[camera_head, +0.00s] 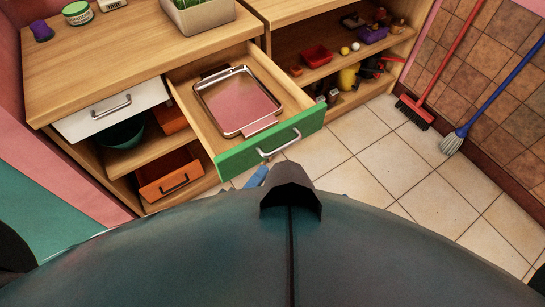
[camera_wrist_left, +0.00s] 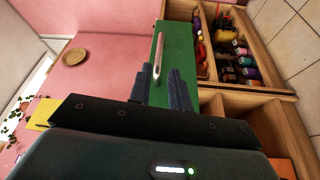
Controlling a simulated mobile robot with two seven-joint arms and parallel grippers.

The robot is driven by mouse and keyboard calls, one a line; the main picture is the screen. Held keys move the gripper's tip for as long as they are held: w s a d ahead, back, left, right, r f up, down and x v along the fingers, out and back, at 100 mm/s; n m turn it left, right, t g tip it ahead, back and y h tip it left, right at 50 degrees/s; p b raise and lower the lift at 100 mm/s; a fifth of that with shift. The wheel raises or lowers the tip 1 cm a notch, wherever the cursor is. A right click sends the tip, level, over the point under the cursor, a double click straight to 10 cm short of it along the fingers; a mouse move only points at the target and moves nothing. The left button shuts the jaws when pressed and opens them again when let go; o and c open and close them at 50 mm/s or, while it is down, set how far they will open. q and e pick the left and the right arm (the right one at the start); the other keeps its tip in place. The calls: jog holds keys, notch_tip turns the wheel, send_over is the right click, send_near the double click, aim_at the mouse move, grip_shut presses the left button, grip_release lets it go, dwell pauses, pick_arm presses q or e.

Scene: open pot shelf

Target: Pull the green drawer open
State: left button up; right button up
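The green drawer (camera_head: 272,146) stands pulled out of the wooden counter, with its wooden inside in view. A metal-rimmed tray (camera_head: 237,100) lies in it. Its silver handle (camera_head: 279,147) is on the green front; in the left wrist view the handle (camera_wrist_left: 157,56) shows against the green front (camera_wrist_left: 178,62). My left gripper (camera_wrist_left: 160,80) is open, its two dark blue fingers apart on either side of the handle's near end. I cannot tell whether they touch it. In the head view only a blue bit of it (camera_head: 257,177) shows below the drawer front. My right gripper is not in view.
A white drawer (camera_head: 112,108) is shut to the left. An orange drawer (camera_head: 171,181) sits below. Open shelves at right hold a red bin (camera_head: 317,56) and small items. A red broom (camera_head: 415,110) and a blue mop (camera_head: 453,143) lean on the tiled wall. The tiled floor at right is clear.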

pick_arm(q)
jog(key=shift+v, duration=1.8)
